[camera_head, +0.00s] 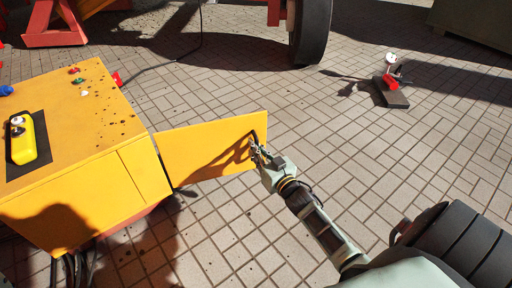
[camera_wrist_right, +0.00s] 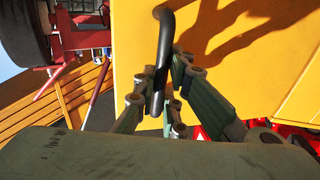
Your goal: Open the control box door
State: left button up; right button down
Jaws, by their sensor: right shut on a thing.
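The yellow control box (camera_head: 75,190) stands at the left in the head view. Its yellow door (camera_head: 205,150) is swung out to the right from the box's right edge. My right gripper (camera_head: 256,150) is at the door's far right end. In the right wrist view, the black handle (camera_wrist_right: 164,45) on the door passes between the fingers of my right gripper (camera_wrist_right: 158,105), which is shut on it. My left gripper is in neither view.
A yellow control unit (camera_head: 28,140) and several small coloured knobs sit on top of the box. A large wheel (camera_head: 311,30) stands at the back. A small dark stand (camera_head: 391,92) is on the paving at the right. The paving between is clear.

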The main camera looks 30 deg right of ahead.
jog(key=shift+s+a+f, duration=0.15)
jog(key=shift+a, duration=0.05)
jog(key=c, duration=1.8)
grip_release()
jog(key=shift+s+d, duration=0.1)
jog(key=s, duration=1.2)
jog(key=shift+a, duration=0.25)
